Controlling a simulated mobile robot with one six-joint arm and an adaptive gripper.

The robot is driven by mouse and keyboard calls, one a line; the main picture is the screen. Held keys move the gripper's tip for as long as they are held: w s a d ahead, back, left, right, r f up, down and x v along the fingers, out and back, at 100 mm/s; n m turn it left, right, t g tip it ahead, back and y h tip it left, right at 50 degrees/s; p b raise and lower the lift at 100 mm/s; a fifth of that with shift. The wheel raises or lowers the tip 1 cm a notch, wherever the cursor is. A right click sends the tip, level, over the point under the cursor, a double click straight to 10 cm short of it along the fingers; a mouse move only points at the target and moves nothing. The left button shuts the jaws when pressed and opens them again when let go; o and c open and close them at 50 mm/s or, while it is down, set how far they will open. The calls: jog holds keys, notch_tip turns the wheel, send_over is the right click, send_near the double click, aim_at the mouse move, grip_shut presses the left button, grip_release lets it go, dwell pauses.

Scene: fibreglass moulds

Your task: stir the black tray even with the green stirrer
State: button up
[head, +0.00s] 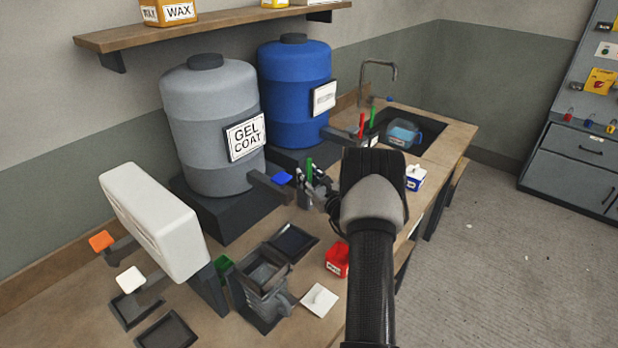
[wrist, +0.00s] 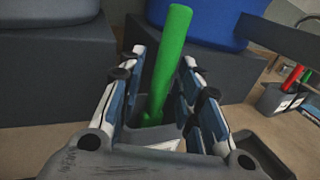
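The green stirrer (head: 309,169) stands upright in a small dark holder (wrist: 150,137) on the bench. In the wrist view the stirrer (wrist: 168,62) rises between the two fingers of my gripper (wrist: 164,60). The fingers are apart, one on each side of it, with a visible gap at the left. In the head view my gripper (head: 322,188) is beside the holder, partly hidden by my arm. A black tray (head: 293,241) lies on the bench in front of the grey gel coat drum. Two more dark trays (head: 168,332) (head: 130,310) lie at the front left.
The grey drum (head: 208,120) and blue drum (head: 295,90) stand behind on dark blocks. A blue-handled tap (head: 282,178) juts out near the holder. A grey container (head: 264,272), red box (head: 337,261) and white dispenser (head: 155,220) crowd the front. Another holder has red and green handles (head: 373,116).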

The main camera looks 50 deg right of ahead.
aim_at(309, 158)
grip_shut()
jog(key=shift+r, duration=0.1)
jog(key=shift+r+p, duration=2.75)
jog(key=shift+r, duration=2.7)
